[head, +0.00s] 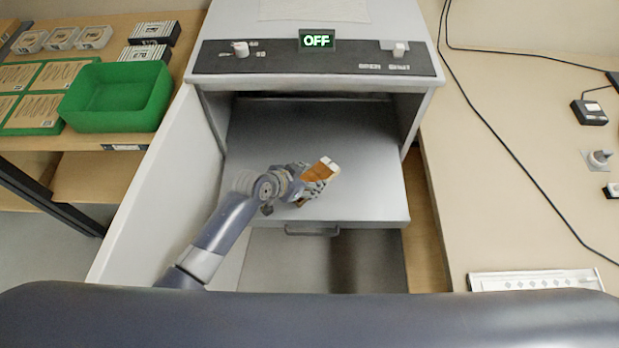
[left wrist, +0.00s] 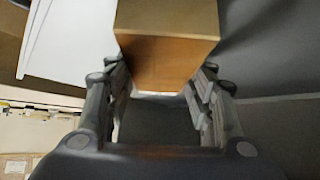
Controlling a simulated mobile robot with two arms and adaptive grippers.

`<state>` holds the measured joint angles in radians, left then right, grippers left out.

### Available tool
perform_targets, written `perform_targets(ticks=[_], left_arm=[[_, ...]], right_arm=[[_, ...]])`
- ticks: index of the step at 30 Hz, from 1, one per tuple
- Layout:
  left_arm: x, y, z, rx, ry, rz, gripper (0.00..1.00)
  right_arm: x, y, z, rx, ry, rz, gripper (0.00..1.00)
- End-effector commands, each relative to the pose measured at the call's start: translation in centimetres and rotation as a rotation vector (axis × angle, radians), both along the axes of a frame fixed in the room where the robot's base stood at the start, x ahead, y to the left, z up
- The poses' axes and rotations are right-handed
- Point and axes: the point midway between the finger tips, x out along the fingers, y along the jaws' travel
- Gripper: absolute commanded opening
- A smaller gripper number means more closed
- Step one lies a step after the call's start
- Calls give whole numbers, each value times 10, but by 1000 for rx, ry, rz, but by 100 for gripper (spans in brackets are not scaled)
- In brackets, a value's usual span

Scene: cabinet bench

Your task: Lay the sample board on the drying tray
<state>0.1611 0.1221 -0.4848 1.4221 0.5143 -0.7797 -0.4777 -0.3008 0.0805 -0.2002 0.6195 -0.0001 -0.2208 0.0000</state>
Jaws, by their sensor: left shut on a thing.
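The sample board (head: 322,172), orange-brown with a whitish end, is in my left gripper (head: 312,182) over the pulled-out grey tray (head: 375,195) of the cabinet. In the left wrist view the board (left wrist: 165,55) sits between the two fingers of my left gripper (left wrist: 163,92), which are shut on it. From these views I cannot tell how far the board is above the tray, or whether it touches it. The board is tilted in the head view, and the fingers hide part of it. My right gripper is not in view.
The cabinet (head: 318,62) has a lit OFF display (head: 317,40), and its white door (head: 160,190) stands open at left. A green bin (head: 117,95) and several boxes stand on the left shelf. The right worktop carries a black cable (head: 500,140). Bare tray surface surrounds the gripper.

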Motion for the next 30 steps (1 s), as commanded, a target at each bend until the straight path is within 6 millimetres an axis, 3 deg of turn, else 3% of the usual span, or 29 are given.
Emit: perform_targets(ticks=[5, 6, 8, 20, 30], left_arm=[[0, 0, -4, -1, -1, 0, 22], [0, 0, -3, 0, 0, 0, 59], [0, 0, -3, 0, 0, 0, 70], [0, 0, 1, 0, 0, 0, 70], [-16, 16, 28, 3, 2, -1, 70]], right_arm=[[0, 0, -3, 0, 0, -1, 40], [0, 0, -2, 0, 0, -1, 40], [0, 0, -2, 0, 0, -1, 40], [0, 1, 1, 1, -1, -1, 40], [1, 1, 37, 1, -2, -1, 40]])
